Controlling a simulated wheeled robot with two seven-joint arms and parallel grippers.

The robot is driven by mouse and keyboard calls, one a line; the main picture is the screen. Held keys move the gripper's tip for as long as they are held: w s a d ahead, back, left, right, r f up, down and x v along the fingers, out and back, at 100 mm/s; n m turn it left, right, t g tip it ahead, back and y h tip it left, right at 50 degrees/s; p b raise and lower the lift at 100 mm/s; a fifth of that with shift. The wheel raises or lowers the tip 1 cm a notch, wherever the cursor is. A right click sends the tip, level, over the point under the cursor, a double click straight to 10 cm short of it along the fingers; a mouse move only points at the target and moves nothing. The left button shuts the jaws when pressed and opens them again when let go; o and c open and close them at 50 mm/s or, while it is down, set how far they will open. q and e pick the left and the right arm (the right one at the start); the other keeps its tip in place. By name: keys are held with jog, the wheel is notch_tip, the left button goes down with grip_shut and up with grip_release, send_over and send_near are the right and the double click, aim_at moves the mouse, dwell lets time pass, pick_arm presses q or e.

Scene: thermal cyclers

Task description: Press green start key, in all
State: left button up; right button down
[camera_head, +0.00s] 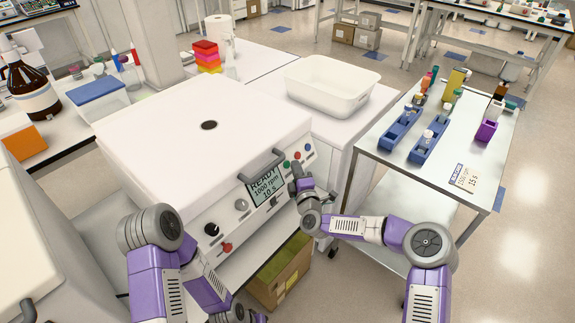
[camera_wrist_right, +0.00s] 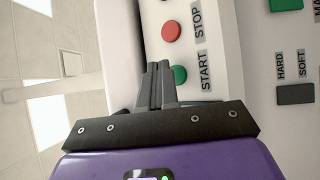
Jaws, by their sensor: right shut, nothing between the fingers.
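The white centrifuge-like machine (camera_head: 160,130) has a closed lid, and its display (camera_head: 265,187) reads READY, 1000 rpm, 10 s. Its green start key (camera_head: 286,164) is on the front panel beside a red key (camera_head: 297,155). In the right wrist view the green key (camera_wrist_right: 180,75) is labelled START and the red key (camera_wrist_right: 172,32) STOP. My right gripper (camera_head: 295,172) is at the panel by these keys. In the wrist view its fingers (camera_wrist_right: 158,68) are shut and empty, tips just beside the green key; contact cannot be told. My left gripper is out of view.
A metal cart (camera_head: 420,180) with blue racks (camera_head: 402,127) and a card (camera_head: 462,178) reading 15 s stands to the right. A white basin (camera_head: 332,88) sits behind the machine. A carton (camera_head: 280,280) is on the floor below. The panel also has a knob (camera_head: 211,229).

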jog(key=shift+a, duration=0.1)
dwell(0.6)
jog(key=shift+w+a+f+b, duration=0.2)
jog(key=shift+w+a+b, duration=0.05)
jog(key=shift+b, duration=0.05)
jog(key=shift+w+a+f, duration=0.15)
jog(key=shift+w+a, duration=0.05)
jog(key=shift+a, duration=0.1)
dwell(0.6)
jog(key=shift+s+d, duration=0.1)
dwell(0.3)
jog(key=shift+s+d+r, duration=0.3)
jog(key=shift+s+d, duration=0.05)
jog(key=shift+d, duration=0.15)
jog(key=s+d, duration=0.1)
jog(key=d+r, duration=0.1)
jog(key=s+d+r+p, duration=0.1)
jog(key=shift+s+d+r, duration=0.1)
jog(key=shift+s+d, duration=0.2)
jog(key=shift+d, duration=0.05)
